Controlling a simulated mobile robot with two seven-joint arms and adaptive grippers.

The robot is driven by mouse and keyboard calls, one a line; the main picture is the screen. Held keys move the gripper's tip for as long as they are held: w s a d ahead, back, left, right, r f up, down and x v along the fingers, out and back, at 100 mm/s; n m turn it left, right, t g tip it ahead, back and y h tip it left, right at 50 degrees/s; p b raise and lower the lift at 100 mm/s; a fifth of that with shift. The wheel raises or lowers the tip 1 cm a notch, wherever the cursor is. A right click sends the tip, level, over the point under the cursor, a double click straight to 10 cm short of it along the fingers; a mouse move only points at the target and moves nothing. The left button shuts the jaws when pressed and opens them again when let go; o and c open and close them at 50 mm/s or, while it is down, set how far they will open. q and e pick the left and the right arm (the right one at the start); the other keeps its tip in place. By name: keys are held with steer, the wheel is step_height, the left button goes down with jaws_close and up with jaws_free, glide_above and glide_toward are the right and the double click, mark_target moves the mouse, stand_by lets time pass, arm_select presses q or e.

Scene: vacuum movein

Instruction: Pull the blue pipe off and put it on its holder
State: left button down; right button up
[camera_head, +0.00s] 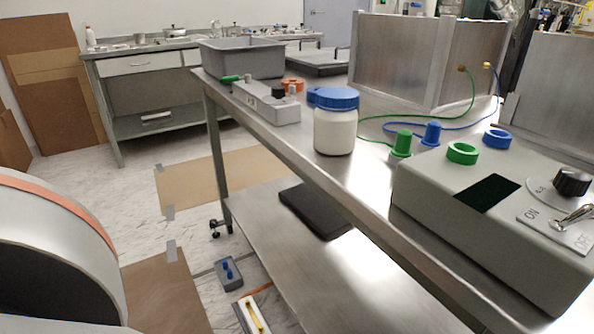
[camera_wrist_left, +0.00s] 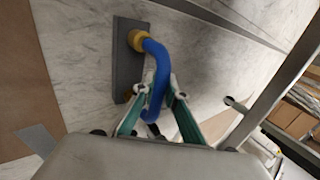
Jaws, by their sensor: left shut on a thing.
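In the left wrist view, the blue pipe (camera_wrist_left: 160,62) is a curved tube. Its upper end meets a yellow collar (camera_wrist_left: 138,40) at a long grey plate (camera_wrist_left: 125,70). My left gripper (camera_wrist_left: 160,91), with teal fingers, is shut on the pipe below its bend. The pipe's lower end shows between the fingers. I cannot tell whether the pipe is still joined to the collar. I cannot clearly make out the pipe in the head view, and no holder can be identified with certainty. My right gripper is in neither view.
In the head view, a steel table (camera_head: 300,143) carries a control box (camera_head: 480,217), a white jar (camera_head: 335,130) and a grey bin (camera_head: 241,60). A small grey box with blue parts (camera_head: 228,271) lies on the floor.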

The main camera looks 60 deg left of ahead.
arm_select(q)
steer(key=c, duration=2)
jaws_free()
steer(key=shift+o, duration=0.2)
steer(key=v, duration=1.2)
steer(key=shift+w+d+r, duration=0.1)
